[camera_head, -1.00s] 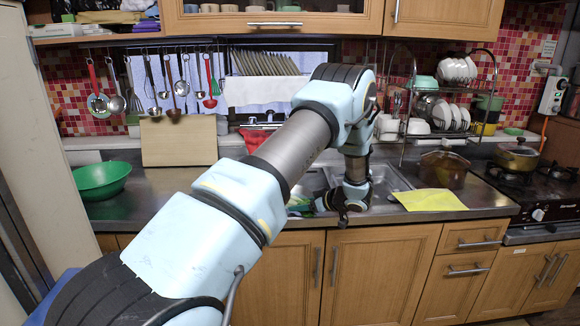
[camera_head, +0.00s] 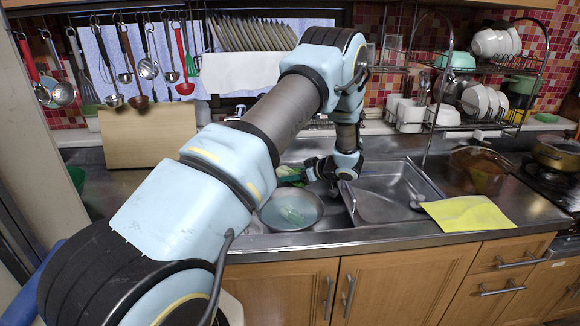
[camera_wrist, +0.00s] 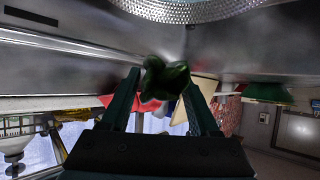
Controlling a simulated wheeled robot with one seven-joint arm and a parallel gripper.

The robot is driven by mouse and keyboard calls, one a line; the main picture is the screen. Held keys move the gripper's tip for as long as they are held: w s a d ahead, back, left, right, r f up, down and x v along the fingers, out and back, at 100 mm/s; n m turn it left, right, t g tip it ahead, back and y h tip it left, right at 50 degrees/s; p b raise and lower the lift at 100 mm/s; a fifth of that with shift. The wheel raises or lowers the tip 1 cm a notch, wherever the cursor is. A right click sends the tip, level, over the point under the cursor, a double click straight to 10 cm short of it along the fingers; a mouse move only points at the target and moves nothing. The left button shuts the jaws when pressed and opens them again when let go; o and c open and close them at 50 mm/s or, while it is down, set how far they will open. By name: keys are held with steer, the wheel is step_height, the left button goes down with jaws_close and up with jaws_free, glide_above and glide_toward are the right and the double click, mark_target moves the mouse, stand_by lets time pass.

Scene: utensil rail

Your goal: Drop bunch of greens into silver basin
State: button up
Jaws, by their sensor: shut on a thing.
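The bunch of greens (camera_head: 288,173) is dark green and pokes out left of my gripper (camera_head: 308,172) in the head view. In the wrist view the greens (camera_wrist: 166,84) sit between the two fingers of my gripper (camera_wrist: 162,88), which is shut on them. The silver basin (camera_head: 274,216) is a round metal bowl in the left part of the sink, with something pale green inside. My gripper is above and behind its far right rim in the head view. A textured metal rim (camera_wrist: 190,10), seemingly the basin's, crosses the top of the wrist view.
A grey tray-like metal piece (camera_head: 380,203) is in the sink, right of the basin. A yellow sheet (camera_head: 468,215) lies on the counter to the right. A dish rack (camera_head: 470,112) stands behind. A cutting board (camera_head: 147,135) leans at the back left under hanging utensils.

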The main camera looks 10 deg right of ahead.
mark_target(293, 169)
steer(key=shift+w+f, duration=0.25)
steer(key=shift+f+b, duration=2)
steer(key=shift+f, duration=0.75)
steer(key=o, duration=1.5)
step_height(293, 169, up, 10)
steer(key=b, duration=0.2)
steer(key=shift+b, duration=0.35)
